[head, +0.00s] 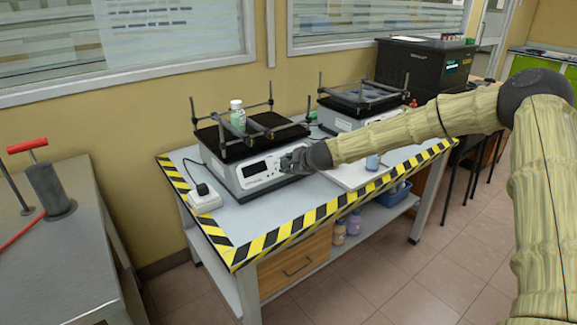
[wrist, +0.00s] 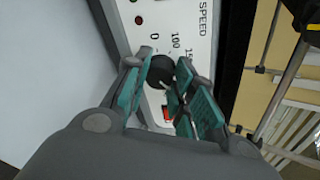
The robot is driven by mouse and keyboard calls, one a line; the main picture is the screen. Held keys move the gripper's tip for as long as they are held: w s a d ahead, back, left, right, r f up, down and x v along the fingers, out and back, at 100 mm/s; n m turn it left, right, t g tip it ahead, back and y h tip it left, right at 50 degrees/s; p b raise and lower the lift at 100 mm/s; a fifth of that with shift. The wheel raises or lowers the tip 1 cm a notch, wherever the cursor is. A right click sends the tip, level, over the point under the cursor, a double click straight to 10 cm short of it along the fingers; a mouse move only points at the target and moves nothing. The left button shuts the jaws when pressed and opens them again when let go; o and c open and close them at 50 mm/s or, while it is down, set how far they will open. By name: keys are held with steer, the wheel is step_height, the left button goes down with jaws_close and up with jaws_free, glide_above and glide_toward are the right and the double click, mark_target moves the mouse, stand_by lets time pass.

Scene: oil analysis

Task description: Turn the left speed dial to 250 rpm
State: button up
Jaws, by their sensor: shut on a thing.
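The black speed dial (wrist: 159,72) shows in the wrist view on a white panel, beside the word SPEED and the marks 0 and 100; a further mark is partly covered. My gripper (wrist: 160,80) has its teal-padded fingers on either side of the dial and is shut on it. The dial's pointer direction cannot be made out. In the head view my gripper (head: 292,160) is at the right end of the front panel of the left shaker (head: 258,172) and hides the dial. A small display shows on that panel, unreadable.
A bottle (head: 237,115) stands on the left shaker's black platform among clamp bars. A second shaker (head: 345,116) stands behind to the right. A white power socket (head: 203,200) lies left. A red rocker switch (wrist: 167,113) shows near the dial. The bench edge is striped yellow and black.

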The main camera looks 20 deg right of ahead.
steer(key=o, duration=1.1)
steer(key=shift+d, duration=0.25)
steer(key=shift+c, duration=0.2)
steer(key=shift+a, duration=0.2)
steer(key=shift+s+r, duration=0.1)
steer(key=v, duration=1.1)
steer(key=shift+s+d+r, duration=0.15)
steer(key=shift+s, duration=0.15)
